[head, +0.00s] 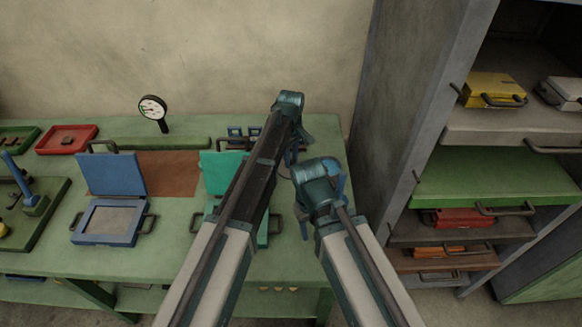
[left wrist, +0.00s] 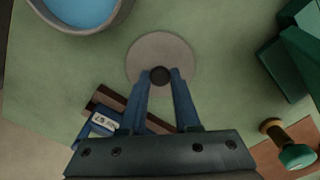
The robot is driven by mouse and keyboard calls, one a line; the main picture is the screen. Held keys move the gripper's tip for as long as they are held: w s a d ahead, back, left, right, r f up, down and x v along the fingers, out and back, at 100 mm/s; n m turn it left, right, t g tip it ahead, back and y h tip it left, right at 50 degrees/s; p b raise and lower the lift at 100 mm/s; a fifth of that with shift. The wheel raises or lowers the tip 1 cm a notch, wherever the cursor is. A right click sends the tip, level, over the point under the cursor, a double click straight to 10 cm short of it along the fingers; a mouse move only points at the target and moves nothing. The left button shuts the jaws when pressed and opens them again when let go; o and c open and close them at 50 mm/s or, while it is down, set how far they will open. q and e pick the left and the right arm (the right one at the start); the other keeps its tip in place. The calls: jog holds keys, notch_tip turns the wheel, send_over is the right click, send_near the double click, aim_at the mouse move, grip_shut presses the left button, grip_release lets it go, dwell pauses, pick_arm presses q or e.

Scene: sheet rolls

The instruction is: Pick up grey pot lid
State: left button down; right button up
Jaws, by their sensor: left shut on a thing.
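The grey pot lid (left wrist: 160,48) is a flat round disc with a dark knob (left wrist: 160,77), seen in the left wrist view. It lies over the green table top, and I cannot tell whether it touches it. My left gripper (left wrist: 160,80) has its two blue fingers closed on the knob from either side. In the head view my arms hide the lid, and my left gripper is mostly hidden behind its own arm. My right arm reaches in beside it, and its fingers are not clear.
A grey pot with a blue inside (left wrist: 88,8) stands close to the lid. A green block (left wrist: 285,70) and a green-knobbed tool (left wrist: 290,145) are on the right. The head view shows a blue hinged press (head: 112,175), a dial gauge (head: 153,107) and a shelf unit (head: 500,180) at right.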

pick_arm(q)
jog(key=shift+r, duration=0.15)
pick_arm(e)
jog(key=shift+r, duration=0.15)
pick_arm(q)
notch_tip(320, 180, up, 10)
jog(key=p, duration=1)
pick_arm(e)
notch_tip(320, 180, up, 10)
pick_arm(q)
jog(key=shift+s, duration=0.1)
